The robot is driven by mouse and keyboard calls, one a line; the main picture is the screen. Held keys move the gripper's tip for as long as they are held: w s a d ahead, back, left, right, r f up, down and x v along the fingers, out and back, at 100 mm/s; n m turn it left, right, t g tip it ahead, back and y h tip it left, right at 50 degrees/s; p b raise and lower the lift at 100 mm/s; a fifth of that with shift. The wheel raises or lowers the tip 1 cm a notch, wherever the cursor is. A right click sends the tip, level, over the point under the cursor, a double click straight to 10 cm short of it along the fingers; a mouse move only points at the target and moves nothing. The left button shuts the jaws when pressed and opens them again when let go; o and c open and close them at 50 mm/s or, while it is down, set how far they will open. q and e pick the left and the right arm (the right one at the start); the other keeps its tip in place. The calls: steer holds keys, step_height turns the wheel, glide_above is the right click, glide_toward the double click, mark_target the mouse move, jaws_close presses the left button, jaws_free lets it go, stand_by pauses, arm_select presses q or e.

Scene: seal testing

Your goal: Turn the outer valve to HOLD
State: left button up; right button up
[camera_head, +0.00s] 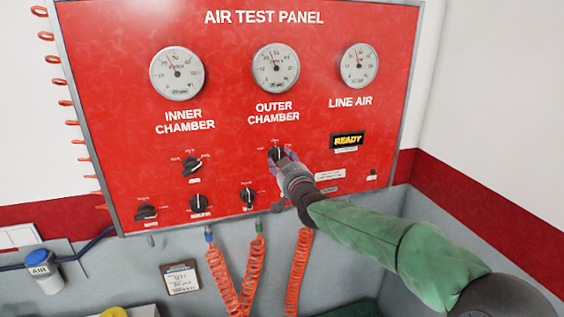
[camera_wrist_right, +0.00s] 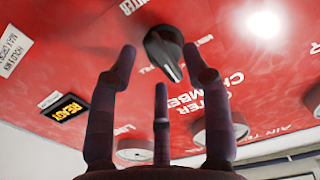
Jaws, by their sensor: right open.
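The outer valve is a black knob (camera_head: 275,153) below the OUTER CHAMBER gauge on the red panel. In the right wrist view this knob (camera_wrist_right: 165,48) has a white pointer line facing the OUTER CHAMBER lettering. Small labels sit around it, too small to read surely. My right gripper (camera_head: 285,158) is at the knob, partly covering it from the lower right. In the wrist view its fingers (camera_wrist_right: 159,62) are spread, with fingertips on either side of the knob. I cannot tell whether they touch it. My left gripper is not in view.
The air test panel (camera_head: 110,90) carries another valve knob (camera_head: 192,166) and several lower knobs. A lit READY display (camera_head: 347,140) is right of the outer valve. Orange coiled hoses (camera_head: 251,270) hang below. A clipboard (camera_head: 180,278) and a blue-lidded container (camera_head: 44,271) are lower left.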

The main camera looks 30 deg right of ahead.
steer(key=v, duration=1.1)
